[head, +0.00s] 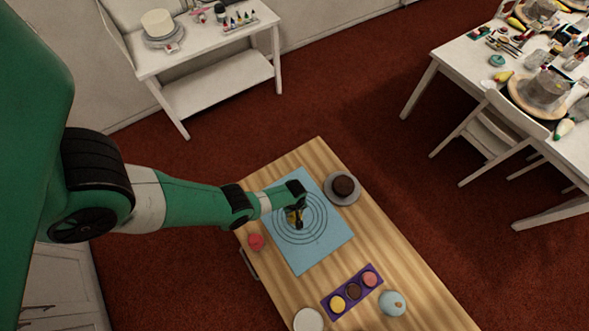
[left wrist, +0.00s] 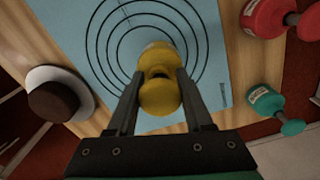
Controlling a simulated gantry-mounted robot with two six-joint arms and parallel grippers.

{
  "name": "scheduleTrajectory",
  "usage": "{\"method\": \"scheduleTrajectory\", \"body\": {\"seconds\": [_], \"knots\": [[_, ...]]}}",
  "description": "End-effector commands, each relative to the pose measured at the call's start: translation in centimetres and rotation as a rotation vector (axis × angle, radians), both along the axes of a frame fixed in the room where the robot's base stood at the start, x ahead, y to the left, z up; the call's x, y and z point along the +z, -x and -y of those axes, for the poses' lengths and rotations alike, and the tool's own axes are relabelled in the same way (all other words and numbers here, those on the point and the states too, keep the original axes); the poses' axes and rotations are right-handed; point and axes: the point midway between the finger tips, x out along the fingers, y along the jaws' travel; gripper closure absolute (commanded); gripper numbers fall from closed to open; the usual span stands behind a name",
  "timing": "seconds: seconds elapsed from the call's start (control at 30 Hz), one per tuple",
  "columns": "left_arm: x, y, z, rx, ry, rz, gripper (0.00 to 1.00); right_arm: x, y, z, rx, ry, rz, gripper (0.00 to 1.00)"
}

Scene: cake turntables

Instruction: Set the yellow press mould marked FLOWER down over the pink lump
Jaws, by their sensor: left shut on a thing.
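My left gripper (head: 297,212) is shut on the yellow press mould (head: 298,221), over the ringed blue mat. In the left wrist view my left gripper (left wrist: 158,100) has its fingers on either side of the yellow mould (left wrist: 158,92), at its knobbed handle. No FLOWER marking is readable, and I cannot tell whether the mould touches the mat. A pink round lump (head: 370,279) sits in the right end compartment of a purple tray (head: 336,313), apart from the gripper. Whatever lies directly under the mould is hidden. My right gripper is not in view.
The blue mat (head: 315,259) lies on the wooden table. A brown round (head: 344,186) sits on a plate at the back. A pale blue lidded pot (head: 392,303) stands right of the tray.

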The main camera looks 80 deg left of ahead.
Motion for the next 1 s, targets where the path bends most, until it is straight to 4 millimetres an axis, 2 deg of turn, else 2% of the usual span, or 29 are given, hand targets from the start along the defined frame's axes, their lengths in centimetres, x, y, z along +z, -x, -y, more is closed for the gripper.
{"method": "scheduleTrajectory", "body": {"seconds": [0.27, 1.0], "knots": [[-0.1, 0.0, 0.0, 0.000, 0.000, 0.000, 1.00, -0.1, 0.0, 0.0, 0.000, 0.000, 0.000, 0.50], [-2.4, 0.0, 0.0, 0.000, 0.000, 0.000, 1.00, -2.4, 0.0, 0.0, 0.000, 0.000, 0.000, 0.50]]}}
